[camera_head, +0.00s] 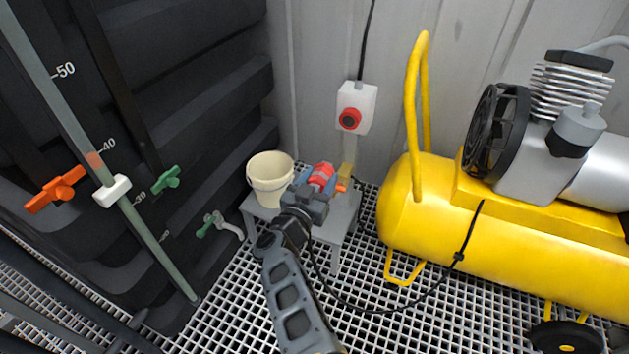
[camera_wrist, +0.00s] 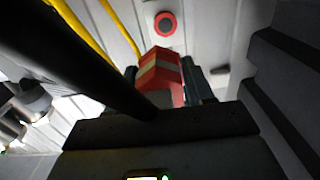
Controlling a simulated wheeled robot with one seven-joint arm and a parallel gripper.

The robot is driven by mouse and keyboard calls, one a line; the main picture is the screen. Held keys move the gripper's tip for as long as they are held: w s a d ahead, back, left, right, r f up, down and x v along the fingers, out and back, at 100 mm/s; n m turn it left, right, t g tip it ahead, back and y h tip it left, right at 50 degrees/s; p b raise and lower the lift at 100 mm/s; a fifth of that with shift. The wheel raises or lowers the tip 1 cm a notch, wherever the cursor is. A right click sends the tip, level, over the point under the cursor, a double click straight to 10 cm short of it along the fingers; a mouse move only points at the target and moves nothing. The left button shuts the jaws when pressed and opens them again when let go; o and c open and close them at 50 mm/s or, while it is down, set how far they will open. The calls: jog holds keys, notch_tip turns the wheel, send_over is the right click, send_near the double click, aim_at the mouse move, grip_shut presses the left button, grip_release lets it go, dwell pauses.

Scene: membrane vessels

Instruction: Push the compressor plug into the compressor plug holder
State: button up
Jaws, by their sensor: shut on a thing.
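The compressor plug (camera_head: 321,174) is red with a pale band; it also shows in the wrist view (camera_wrist: 163,72). My gripper (camera_head: 317,183) is shut on it, above the small grey table. A black cable (camera_head: 388,307) runs from the yellow compressor towards my gripper. A white wall box with a round red front (camera_head: 349,118) is behind and to the right of the plug; the red round part also shows in the wrist view (camera_wrist: 165,24). The plug is apart from this box. I cannot tell for sure which part is the plug holder.
A cream bucket (camera_head: 268,190) stands on the grey table (camera_head: 338,222) left of my gripper. A tan block (camera_head: 347,172) is just right of the plug. The yellow compressor (camera_head: 430,205) fills the right side. Dark tank walls with valves (camera_head: 165,181) stand at left.

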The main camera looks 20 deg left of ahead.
jog(key=shift+a+r, duration=0.3)
jog(key=shift+a, duration=0.25)
jog(key=d+f+b, duration=0.2)
jog(key=d, duration=4.1)
jog(key=d+f+b, duration=0.2)
jog(key=d+b, duration=0.1)
jog(key=d, duration=4)
jog(key=shift+d+f, duration=0.15)
jog(key=shift+f, duration=0.2)
